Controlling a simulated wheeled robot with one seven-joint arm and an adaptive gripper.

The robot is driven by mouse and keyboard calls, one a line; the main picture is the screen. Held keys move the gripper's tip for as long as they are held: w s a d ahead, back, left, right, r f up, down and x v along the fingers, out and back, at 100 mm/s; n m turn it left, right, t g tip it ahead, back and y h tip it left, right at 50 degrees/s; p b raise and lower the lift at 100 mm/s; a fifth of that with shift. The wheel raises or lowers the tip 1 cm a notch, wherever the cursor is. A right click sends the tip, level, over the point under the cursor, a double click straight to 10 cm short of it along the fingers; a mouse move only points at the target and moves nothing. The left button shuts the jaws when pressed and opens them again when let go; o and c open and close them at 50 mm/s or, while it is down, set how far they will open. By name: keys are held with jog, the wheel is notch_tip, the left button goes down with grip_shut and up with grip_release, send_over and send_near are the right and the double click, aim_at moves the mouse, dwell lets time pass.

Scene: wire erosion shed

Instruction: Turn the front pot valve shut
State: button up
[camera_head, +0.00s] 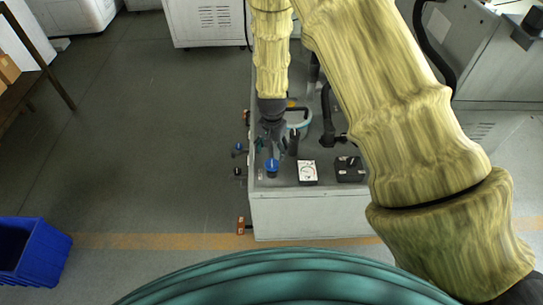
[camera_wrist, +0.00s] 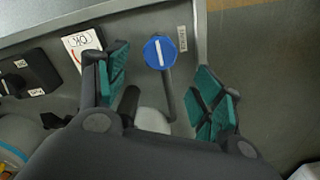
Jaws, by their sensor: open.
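A round blue valve knob (camera_head: 272,166) with a white bar stands near the front left corner of the grey cabinet top. It also shows in the wrist view (camera_wrist: 160,52), where its white bar runs nearly along the picture's vertical. A small label (camera_wrist: 182,38) lies beside it; its text is too small to read. My gripper (camera_head: 274,146) is over the cabinet top, just behind the knob in the head view. In the wrist view my open gripper (camera_wrist: 165,82) has its green-padded fingers apart, one on each side of the knob. No contact with the knob is visible.
A white dial card (camera_head: 307,172) and a black box (camera_head: 350,168) stand to the right of the knob. A black bent pipe (camera_head: 329,115) rises behind them. Small fittings (camera_head: 238,149) stick out from the cabinet's left side. The floor left of the cabinet is clear up to a blue bin (camera_head: 38,250).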

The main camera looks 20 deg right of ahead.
jog(key=shift+r, duration=2.45)
